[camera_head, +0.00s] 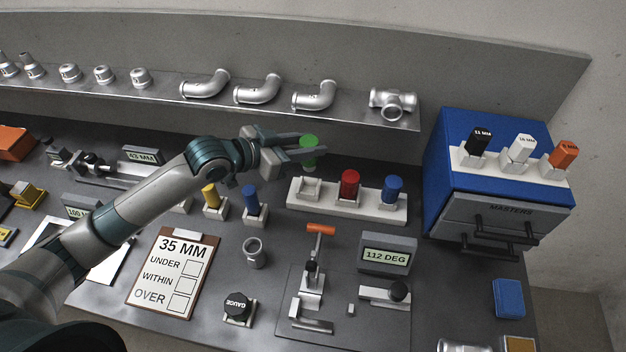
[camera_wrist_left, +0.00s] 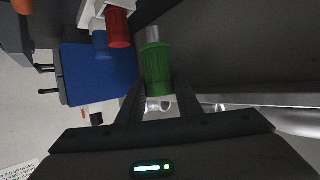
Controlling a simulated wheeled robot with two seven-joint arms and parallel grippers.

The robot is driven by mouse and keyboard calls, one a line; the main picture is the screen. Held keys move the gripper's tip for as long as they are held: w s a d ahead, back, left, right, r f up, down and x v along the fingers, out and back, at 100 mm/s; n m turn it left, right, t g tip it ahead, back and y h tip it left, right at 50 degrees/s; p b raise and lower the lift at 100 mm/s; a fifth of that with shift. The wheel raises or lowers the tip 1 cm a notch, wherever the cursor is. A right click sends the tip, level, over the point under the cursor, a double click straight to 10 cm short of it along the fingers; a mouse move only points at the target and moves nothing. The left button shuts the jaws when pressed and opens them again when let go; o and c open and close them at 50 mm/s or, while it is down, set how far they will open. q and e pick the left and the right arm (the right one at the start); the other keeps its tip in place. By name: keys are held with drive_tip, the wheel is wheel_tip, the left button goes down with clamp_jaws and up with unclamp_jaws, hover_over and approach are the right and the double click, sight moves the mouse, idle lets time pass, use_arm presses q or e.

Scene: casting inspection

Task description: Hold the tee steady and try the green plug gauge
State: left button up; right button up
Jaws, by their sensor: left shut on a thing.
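The green plug gauge (camera_head: 309,153) is between the fingers of my left gripper (camera_head: 300,150), above the empty left seat of the white gauge rack (camera_head: 328,204). In the left wrist view my left gripper (camera_wrist_left: 158,98) is shut on the green handle (camera_wrist_left: 158,72), and the gauge's silver end (camera_wrist_left: 153,33) shows beyond it. A silver tee-shaped fitting (camera_head: 393,102) lies at the right end of the back shelf. Another silver fitting (camera_head: 464,346) is cut off at the bottom edge, so its shape cannot be told. My right gripper is not in view.
A red gauge (camera_head: 349,186) and a blue gauge (camera_head: 392,189) stand in the rack. A blue cabinet (camera_head: 440,150) is at right. A clamp fixture with an orange handle (camera_head: 320,229), a "112 DEG" display (camera_head: 387,256) and a clipboard (camera_head: 170,275) occupy the bench front.

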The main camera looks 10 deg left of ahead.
sight(302, 163)
use_arm(q)
wheel_tip(302, 163, down, 5)
drive_tip(key=shift+f+p, duration=0.2)
drive_tip(key=shift+p, duration=0.55)
drive_tip(key=shift+f, duration=0.25)
drive_tip(key=shift+f, duration=0.1)
drive_tip(key=shift+f+p, duration=0.7)
drive_tip(key=shift+f, duration=1.05)
drive_tip(key=shift+f, duration=0.15)
drive_tip(key=o, duration=1.1)
drive_tip(key=shift+f+b, duration=0.15)
drive_tip(key=shift+b, duration=0.2)
